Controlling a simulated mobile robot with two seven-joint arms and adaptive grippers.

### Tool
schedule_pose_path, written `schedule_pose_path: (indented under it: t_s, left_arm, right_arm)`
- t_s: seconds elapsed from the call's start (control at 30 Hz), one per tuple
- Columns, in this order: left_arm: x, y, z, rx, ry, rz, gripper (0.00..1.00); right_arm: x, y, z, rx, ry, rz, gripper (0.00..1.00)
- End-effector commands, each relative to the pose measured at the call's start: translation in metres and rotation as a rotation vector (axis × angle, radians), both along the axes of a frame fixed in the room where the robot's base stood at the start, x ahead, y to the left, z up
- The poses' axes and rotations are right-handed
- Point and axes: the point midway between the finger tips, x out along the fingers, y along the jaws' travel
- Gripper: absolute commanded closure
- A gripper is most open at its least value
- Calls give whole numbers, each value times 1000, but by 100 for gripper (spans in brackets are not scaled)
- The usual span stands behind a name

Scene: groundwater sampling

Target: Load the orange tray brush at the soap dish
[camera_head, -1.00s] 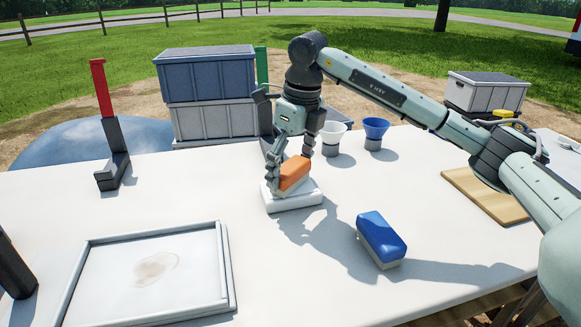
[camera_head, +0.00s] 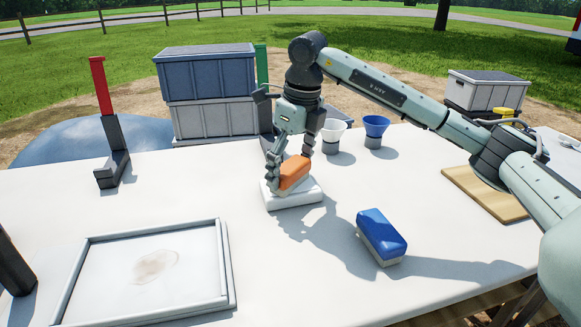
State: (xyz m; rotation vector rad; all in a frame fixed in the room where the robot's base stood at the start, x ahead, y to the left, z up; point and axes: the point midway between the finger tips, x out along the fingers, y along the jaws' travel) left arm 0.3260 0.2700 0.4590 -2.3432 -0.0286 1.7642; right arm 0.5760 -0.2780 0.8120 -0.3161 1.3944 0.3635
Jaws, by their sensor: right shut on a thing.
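The orange tray brush (camera_head: 295,173) is in my right gripper (camera_head: 290,165), which comes down from above with its fingers on either side of it. The brush is at the white soap dish (camera_head: 296,199), its lower side at the dish's top. Whether it presses on the dish or hovers just above is hard to tell. The gripper's fingers hide part of the brush. At the left edge a dark piece (camera_head: 14,262) shows; I cannot tell what it belongs to. My left gripper is not in view.
A blue brush (camera_head: 381,236) lies right of the dish. A shallow white tray (camera_head: 228,268) with a brown stain is front left. White (camera_head: 332,131) and blue (camera_head: 375,129) funnel-like cups stand behind. A red-topped stand (camera_head: 112,150) is left, a wooden board (camera_head: 480,196) right. The table's middle left is clear.

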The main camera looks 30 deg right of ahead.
Motion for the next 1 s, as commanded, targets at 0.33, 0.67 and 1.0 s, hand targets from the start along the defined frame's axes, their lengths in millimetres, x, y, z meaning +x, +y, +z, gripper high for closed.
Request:
schedule_pose_path:
  t_s: [0.33,0.67,1.0]
  left_arm:
    - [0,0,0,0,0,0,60]
    - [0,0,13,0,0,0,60]
    - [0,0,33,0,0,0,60]
  right_arm:
    - [0,0,-2,-1,3,0,38]
    - [0,0,16,0,1,0,38]
    - [0,0,44,0,1,0,38]
